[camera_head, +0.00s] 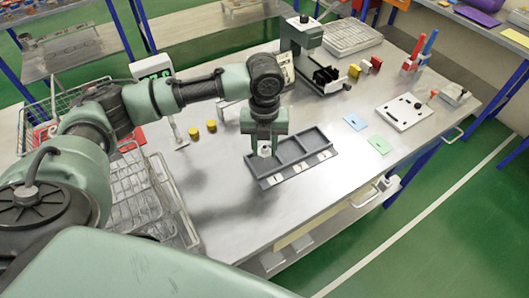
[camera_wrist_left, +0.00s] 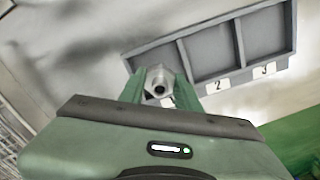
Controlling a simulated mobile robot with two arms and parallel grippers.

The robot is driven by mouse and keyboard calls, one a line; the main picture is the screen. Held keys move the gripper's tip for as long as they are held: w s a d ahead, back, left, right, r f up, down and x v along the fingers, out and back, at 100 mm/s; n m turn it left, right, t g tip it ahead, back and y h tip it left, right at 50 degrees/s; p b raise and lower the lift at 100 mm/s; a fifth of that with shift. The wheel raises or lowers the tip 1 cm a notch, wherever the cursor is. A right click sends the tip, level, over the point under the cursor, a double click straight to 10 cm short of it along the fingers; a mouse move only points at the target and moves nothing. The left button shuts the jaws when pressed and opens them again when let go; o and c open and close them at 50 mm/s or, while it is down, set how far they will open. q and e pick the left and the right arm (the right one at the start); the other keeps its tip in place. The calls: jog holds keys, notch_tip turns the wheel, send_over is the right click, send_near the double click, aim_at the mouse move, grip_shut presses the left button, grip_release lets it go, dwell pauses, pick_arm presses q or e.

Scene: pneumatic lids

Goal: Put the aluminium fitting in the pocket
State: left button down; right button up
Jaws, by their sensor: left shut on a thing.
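The aluminium fitting (camera_wrist_left: 158,82) is a small silver piece with a dark hole, between the green fingers of my left gripper (camera_wrist_left: 158,90). In the head view, my left gripper (camera_head: 266,150) points down at the left end of the grey tray (camera_head: 291,175), shut on the fitting (camera_head: 265,151). The tray has three pockets in a row with white number labels on its front edge. Labels 2 and 3 read in the wrist view; the first label is partly hidden by the gripper. The fitting is over or at the leftmost pocket; I cannot tell whether it touches the floor. My right gripper is not in view.
Yellow cylinders (camera_head: 194,133) stand left of the tray. Blue (camera_head: 355,121) and green (camera_head: 379,145) cards and a white plate with holes (camera_head: 404,112) lie to the right. A grey machine (camera_head: 303,40) stands behind. Wire baskets (camera_head: 135,195) are at left. The table front is clear.

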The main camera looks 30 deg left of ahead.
aim_at(264, 155)
pick_arm(q)
jog(key=shift+f, duration=1.55)
jog(key=shift+f, duration=0.1)
jog(key=c, duration=1.3)
grip_release()
notch_tip(264, 155, up, 12)
jog(key=shift+r+b, duration=0.2)
jog(key=shift+b, duration=0.75)
